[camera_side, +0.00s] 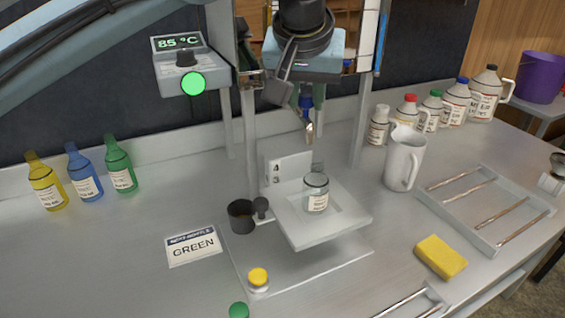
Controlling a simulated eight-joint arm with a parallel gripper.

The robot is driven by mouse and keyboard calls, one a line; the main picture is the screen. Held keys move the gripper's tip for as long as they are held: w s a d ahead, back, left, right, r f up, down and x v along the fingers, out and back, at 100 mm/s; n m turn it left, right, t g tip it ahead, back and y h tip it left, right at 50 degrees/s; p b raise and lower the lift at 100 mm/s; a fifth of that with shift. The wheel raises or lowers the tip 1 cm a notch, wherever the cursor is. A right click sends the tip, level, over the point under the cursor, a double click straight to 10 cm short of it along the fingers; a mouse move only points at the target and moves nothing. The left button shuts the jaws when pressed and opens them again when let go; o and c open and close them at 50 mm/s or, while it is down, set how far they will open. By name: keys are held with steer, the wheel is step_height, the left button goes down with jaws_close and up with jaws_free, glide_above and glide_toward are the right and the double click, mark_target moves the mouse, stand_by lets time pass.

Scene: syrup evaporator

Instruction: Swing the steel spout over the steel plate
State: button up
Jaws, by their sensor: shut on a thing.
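The steel spout (309,131) hangs below the blue-grey housing at the top centre, with a blue part at its upper end. Its tip points down, above and slightly left of the glass jar. My gripper (307,103) is at the top of the spout and shut on it; the dark parts and housing above hide much of the grip. The steel plate (348,216) is a pale square platform below, apart from the spout tip. A clear, labelled glass jar (317,193) stands upright on the plate.
A dark cup (241,217) sits left of the plate. A white pitcher (404,160) and a metal tray (468,235) are right; a yellow sponge (441,257) is in front. Posts (250,125) flank the spout. A display (180,44) reads 85 °C; a card (193,245) reads GREEN.

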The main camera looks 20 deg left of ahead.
steer(key=shift+w+d, duration=0.15)
steer(key=shift+d, duration=0.15)
steer(key=shift+w+d, duration=0.25)
stand_by(0.4)
steer(key=o, duration=0.6)
